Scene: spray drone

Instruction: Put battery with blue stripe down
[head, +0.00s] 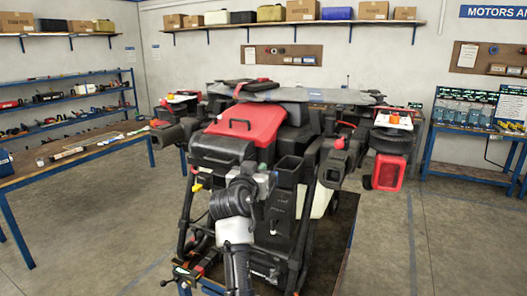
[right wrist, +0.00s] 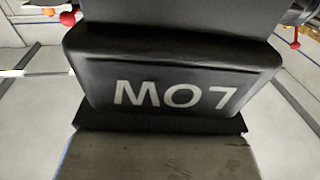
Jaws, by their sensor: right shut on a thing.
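My right arm rises from the bottom middle of the head view, and its gripper (head: 263,182) is in front of the large black spray drone (head: 225,150). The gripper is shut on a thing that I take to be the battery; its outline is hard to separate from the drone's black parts. A black block marked M07 (right wrist: 175,85) fills the middle of the right wrist view; I cannot tell whether it is the battery or part of the drone. No blue stripe shows. The fingertips are not clear. My left gripper is not in view.
A wooden workbench (head: 80,160) stands at the left, with a blue shelf rack (head: 70,110) behind it. Another blue-framed bench (head: 468,172) is at the right. A dark mat (head: 345,225) lies under the drone. The floor at the right is clear.

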